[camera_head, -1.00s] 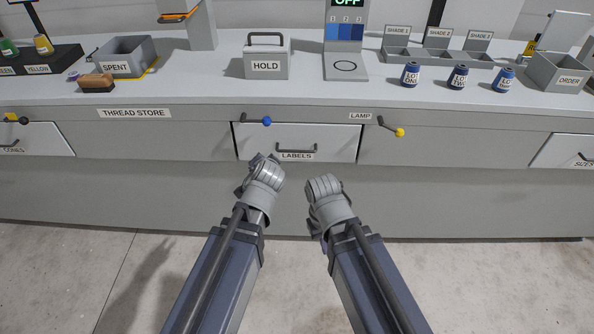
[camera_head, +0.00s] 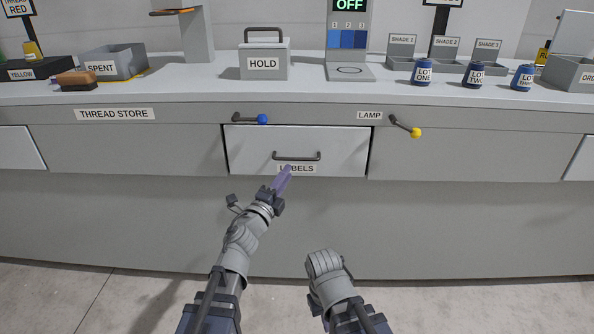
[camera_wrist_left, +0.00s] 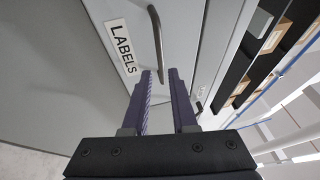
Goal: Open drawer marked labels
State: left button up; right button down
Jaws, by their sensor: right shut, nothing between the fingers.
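The drawer marked LABELS (camera_head: 340,141) has a pale front in the middle of the grey counter and looks shut. Its dark bar handle (camera_head: 297,156) sits above the label (camera_head: 312,169); in the left wrist view the handle (camera_wrist_left: 155,32) lies ahead of the fingertips. My left gripper (camera_head: 284,174) is open and empty, its purple fingers just below the handle and covering part of the label.
A blue-knobbed lever (camera_head: 250,119) sits above the drawer's left side and a yellow-knobbed lever (camera_head: 406,126) right of it. The HOLD box (camera_head: 264,63), SPENT bin (camera_head: 113,62) and several spools stand on the countertop. The space in front of the drawer is otherwise clear.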

aim_at(296, 160)
pick_arm(q)
jog(key=shift+w, duration=0.1)
jog(key=p+x, duration=0.1)
jog(key=x, duration=0.6)
jog(key=shift+w+d+r, duration=0.1)
jog(key=shift+w+d, duration=0.05)
jog(key=shift+w, duration=0.2)
grip_shut()
dwell(1.2)
